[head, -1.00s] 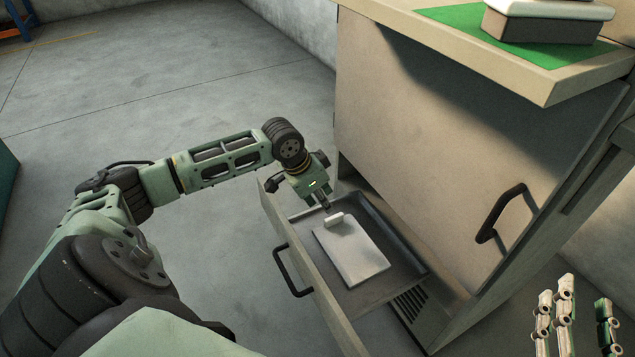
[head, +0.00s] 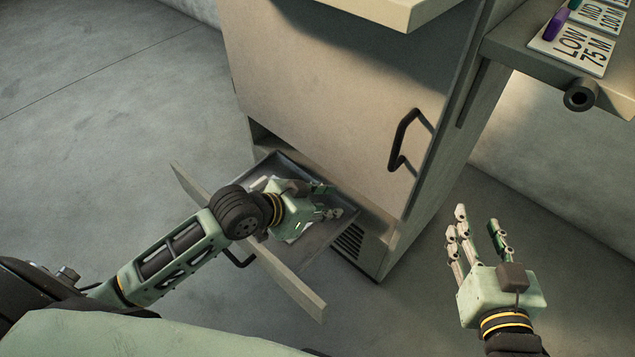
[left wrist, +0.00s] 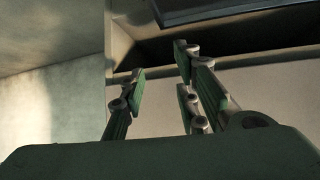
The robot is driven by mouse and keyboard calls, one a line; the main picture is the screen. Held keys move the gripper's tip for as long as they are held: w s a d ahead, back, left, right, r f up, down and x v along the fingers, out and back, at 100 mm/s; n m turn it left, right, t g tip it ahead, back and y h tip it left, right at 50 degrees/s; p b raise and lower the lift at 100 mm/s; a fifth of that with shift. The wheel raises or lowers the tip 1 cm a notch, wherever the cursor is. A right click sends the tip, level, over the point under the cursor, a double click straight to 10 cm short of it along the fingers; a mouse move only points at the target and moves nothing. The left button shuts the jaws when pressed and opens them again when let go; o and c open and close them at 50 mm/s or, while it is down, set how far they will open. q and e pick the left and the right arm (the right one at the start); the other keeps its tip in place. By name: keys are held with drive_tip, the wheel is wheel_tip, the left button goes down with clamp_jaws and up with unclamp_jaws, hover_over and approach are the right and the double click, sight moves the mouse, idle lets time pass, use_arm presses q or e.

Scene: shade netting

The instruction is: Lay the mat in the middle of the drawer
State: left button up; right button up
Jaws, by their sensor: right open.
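The drawer (head: 192,190) is pulled open low in the cabinet. A pale flat mat (head: 299,233) lies inside it, mostly hidden beneath my left gripper. My left gripper (head: 330,202) is over the drawer, its fingers pointing right towards the cabinet side. In the left wrist view its fingers (left wrist: 160,68) are spread, with nothing between them. I cannot tell whether it touches the mat. My right gripper (head: 482,232) is open and empty at the right, away from the drawer, fingers pointing up in the picture.
The cabinet door (head: 335,90) with its dark handle (head: 405,140) stands shut above the drawer. A shelf (head: 530,65) with LOW and MID label cards (head: 575,45) juts out at upper right. The floor (head: 90,160) at left is clear.

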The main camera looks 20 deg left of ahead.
use_arm(q)
drive_tip(key=s+r+n+t+y, duration=0.2)
drive_tip(key=s+r+n+t, duration=0.2)
drive_tip(key=r, duration=0.8)
drive_tip(key=t, duration=0.2)
drive_tip(key=shift+r+t+y, duration=0.2)
drive_tip(key=shift+t+y, duration=0.1)
drive_tip(key=shift+s+d+f, duration=0.1)
drive_tip(key=shift+s, duration=0.15)
